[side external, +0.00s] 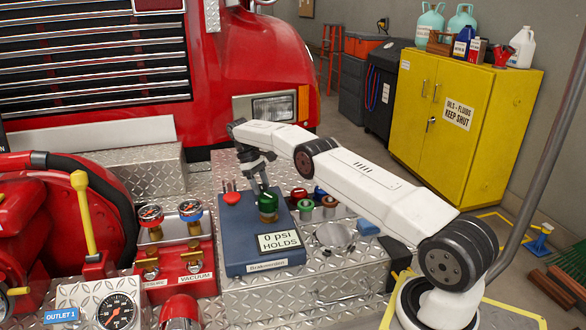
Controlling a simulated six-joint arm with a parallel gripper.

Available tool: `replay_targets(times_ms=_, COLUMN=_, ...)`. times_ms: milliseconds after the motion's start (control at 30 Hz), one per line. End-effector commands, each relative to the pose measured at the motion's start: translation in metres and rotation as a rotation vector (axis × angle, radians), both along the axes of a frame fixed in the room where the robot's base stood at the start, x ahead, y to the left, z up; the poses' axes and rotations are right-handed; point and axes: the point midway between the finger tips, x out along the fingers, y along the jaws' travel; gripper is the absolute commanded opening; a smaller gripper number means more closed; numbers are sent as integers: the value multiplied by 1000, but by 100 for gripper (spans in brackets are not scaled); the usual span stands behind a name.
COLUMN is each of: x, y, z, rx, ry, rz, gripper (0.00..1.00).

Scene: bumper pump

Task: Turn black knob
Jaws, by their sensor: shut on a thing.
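A blue box (238,262) with a sign reading "0 psi HOLDS" (279,242) stands on the diamond-plate bench. A green knob (267,200) on a brass base sits on its top, toward the right. My gripper (264,192) reaches down to this knob from above, shut on its upper part. The fingers partly cover the knob. A red knob (231,198) sits on the box to the left of the gripper. I cannot make out a black knob on the box.
Small coloured fittings (318,202) stand behind and right of the box. A round metal dish (333,235) and a blue block (366,227) lie to its right. Red gauge units with brass valves (188,258) stand close on the left. A yellow cabinet (455,130) is far back.

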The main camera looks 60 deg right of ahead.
Motion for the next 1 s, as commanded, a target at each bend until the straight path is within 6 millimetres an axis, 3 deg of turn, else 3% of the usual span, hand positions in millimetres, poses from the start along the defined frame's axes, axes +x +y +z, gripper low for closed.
replay_targets(times_ms=133, x=1, y=1, z=0, rx=0, ry=-3, rz=1, gripper=0)
replay_targets(times_ms=167, x=1, y=1, z=0, rx=0, ry=-3, rz=1, gripper=64)
replay_targets(times_ms=233, x=1, y=1, z=0, rx=0, ry=-2, rz=1, gripper=86)
replay_targets(times_ms=267, x=1, y=0, z=0, rx=-1, ry=-2, rz=1, gripper=90)
replay_targets(times_ms=700, x=0, y=0, z=4, rx=-1, ry=-1, rz=1, gripper=90)
replay_targets(times_ms=1000, x=1, y=0, z=33, rx=-2, ry=-4, rz=2, gripper=90)
